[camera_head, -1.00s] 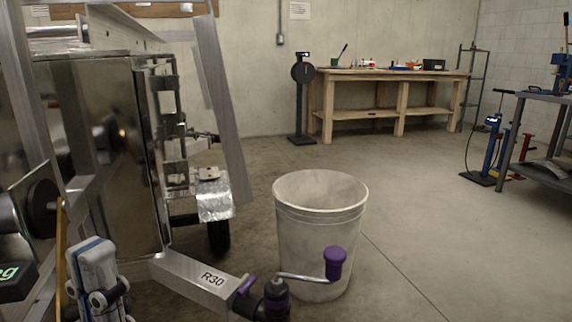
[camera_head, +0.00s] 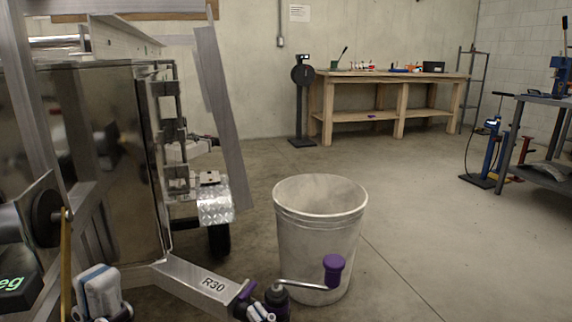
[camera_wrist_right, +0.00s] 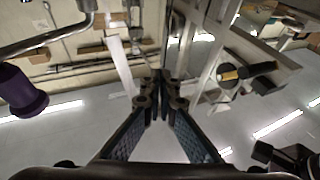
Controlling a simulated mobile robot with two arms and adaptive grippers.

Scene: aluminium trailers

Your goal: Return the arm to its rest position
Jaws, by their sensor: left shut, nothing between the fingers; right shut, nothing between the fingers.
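My left gripper (camera_head: 100,292) is low at the left in the head view, a white and blue arm end in front of the trailer frame; its fingertips are hard to make out. My right gripper (camera_wrist_right: 160,85) shows in the right wrist view with its dark fingers together and nothing between them. The jack's crank has a purple knob (camera_head: 333,268); a purple knob (camera_wrist_right: 22,92) is also at the left of the wrist view, apart from the fingers.
The trailer's metal beam marked R30 (camera_head: 205,281) runs towards the jack. A whitish bucket (camera_head: 320,230) stands just behind the crank. A wooden workbench (camera_head: 392,77) is at the back wall and a grey metal table (camera_head: 545,100) at the right. The floor between is clear.

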